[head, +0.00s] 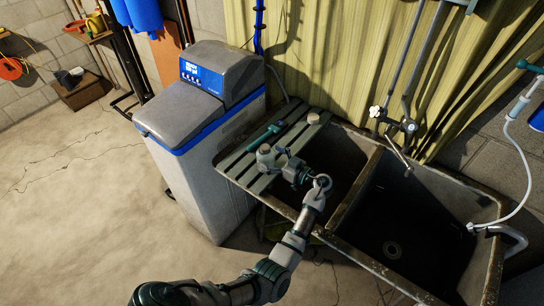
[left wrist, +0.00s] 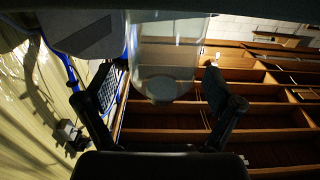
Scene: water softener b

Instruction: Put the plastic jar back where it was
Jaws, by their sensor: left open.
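A translucent plastic jar (left wrist: 166,50) with a pale round end stands between the two fingers of my left gripper (left wrist: 163,88) in the left wrist view. The fingers are spread, with a gap visible on each side of the jar's end. In the head view the left gripper (head: 277,162) is over the slatted board (head: 236,163) at the sink's left side, right beside a pale, small jar-like shape (head: 264,152). The gripper partly hides that shape. My right gripper is not in view.
A green-handled tool (head: 262,136) and a small round knob-like item (head: 313,118) lie on the board's far part. The grey water softener (head: 205,95) stands close on the left. The double sink (head: 400,225) with its tap (head: 400,125) is on the right.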

